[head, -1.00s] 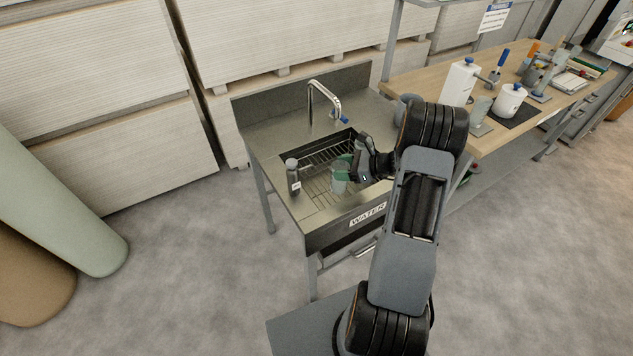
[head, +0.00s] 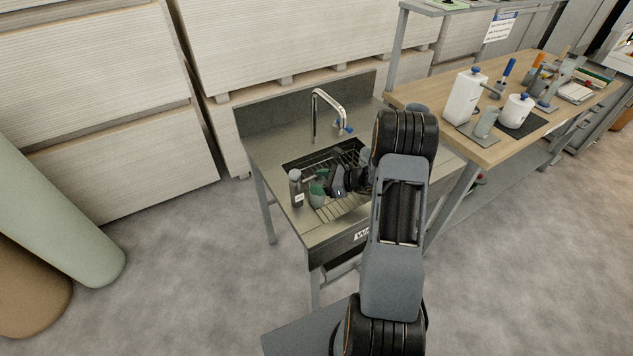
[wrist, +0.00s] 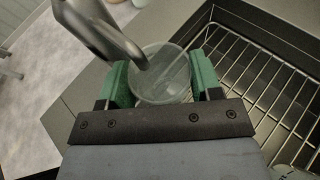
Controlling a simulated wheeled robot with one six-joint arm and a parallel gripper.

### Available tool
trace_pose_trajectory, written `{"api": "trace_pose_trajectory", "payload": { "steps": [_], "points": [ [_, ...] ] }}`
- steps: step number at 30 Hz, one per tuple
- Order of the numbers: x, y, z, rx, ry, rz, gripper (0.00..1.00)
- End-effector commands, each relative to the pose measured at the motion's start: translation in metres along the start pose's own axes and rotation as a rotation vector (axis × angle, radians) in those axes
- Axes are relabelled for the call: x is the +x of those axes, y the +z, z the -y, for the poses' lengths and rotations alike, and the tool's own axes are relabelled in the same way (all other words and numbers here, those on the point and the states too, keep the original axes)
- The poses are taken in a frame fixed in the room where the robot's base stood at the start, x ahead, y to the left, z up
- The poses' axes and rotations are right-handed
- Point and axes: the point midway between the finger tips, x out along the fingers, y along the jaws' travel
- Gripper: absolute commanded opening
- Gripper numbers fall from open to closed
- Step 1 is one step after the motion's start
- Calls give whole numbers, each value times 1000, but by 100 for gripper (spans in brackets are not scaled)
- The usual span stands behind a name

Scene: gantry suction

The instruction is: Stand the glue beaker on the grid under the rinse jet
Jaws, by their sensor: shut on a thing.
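My gripper (head: 320,184) is shut on the glue beaker (head: 316,199) over the left part of the sink. In the wrist view, the clear, round beaker (wrist: 160,82) is between my green fingers (wrist: 161,82), its mouth facing the camera. A grey metal tube (wrist: 105,35) comes in from the upper left, and its end overlaps the beaker's mouth; I cannot tell whether it touches. The wire grid (head: 352,206) lies in the sink and shows to the right in the wrist view (wrist: 265,85). Whether the beaker's base touches the grid is hidden.
A grey bottle-shaped post (head: 297,188) stands close left of the beaker. A curved tap (head: 328,97) rises behind the sink (head: 262,150). The wooden bench (head: 420,95) at right holds a white canister (head: 464,97), a white jar (head: 516,112) and tools.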

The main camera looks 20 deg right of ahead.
Motion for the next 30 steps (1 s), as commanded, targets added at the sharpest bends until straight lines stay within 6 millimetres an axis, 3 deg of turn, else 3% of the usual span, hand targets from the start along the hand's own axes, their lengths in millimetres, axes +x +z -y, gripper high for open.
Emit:
{"api": "trace_pose_trajectory", "payload": {
  "steps": [1,13,14,21,30],
  "points": [
    [0,-8,1,4,-3,0,4],
    [-1,-12,2,5,-8,0,4],
    [-1,-12,2,5,-7,0,61],
    [0,-11,1,4,-5,-1,84],
    [-2,-7,2,4,-5,0,84]
  ]
}}
